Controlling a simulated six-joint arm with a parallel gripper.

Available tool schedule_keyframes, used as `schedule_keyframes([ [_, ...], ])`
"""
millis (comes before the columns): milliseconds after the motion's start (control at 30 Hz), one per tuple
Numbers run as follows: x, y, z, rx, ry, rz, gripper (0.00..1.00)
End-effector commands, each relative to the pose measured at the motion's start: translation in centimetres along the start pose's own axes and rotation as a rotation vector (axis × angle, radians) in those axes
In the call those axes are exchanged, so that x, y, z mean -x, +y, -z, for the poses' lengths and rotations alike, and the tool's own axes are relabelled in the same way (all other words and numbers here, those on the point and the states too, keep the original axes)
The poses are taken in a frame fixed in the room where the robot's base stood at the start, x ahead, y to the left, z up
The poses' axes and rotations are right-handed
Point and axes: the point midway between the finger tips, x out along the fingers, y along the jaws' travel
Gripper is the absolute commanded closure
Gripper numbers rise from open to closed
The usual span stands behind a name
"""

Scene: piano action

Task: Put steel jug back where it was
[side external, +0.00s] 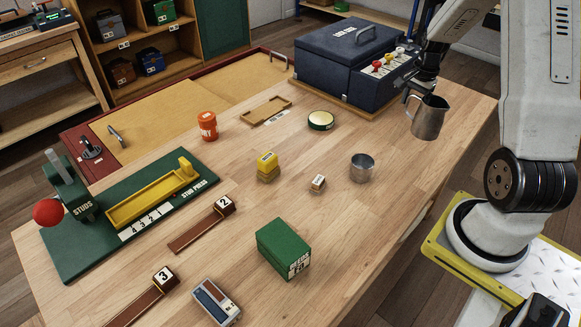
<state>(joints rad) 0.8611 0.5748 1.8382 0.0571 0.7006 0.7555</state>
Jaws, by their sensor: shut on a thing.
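The steel jug (429,119) hangs in the air near the right edge of the workbench, below the dark blue case's right end. It is close to upright, with its handle toward the left. My gripper (416,96) comes down from above and is shut on the jug at its handle side. The fingertips are small and partly lost against the dark arm and the handle. The spot where the jug stood before is not marked in any way that I can make out.
A steel cup (362,168) stands left of the jug. A round green tin (321,121), a small block (318,183), a yellow block (267,166), an orange pot (207,126) and a green box (283,249) stand on the bench. The blue case (345,65) is behind. Bare wood (420,165) lies below the jug.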

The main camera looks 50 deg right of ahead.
Motion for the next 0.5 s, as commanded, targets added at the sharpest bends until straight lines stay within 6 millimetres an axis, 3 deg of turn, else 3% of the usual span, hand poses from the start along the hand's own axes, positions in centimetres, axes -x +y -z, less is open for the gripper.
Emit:
schedule_keyframes([
  [200, 1.5, 3.8, 0.1, 0.061, 0.003, 0.007, 1.0],
  [500, 1.9, 5.2, 0.0, 0.09, 0.003, 0.009, 1.0],
])
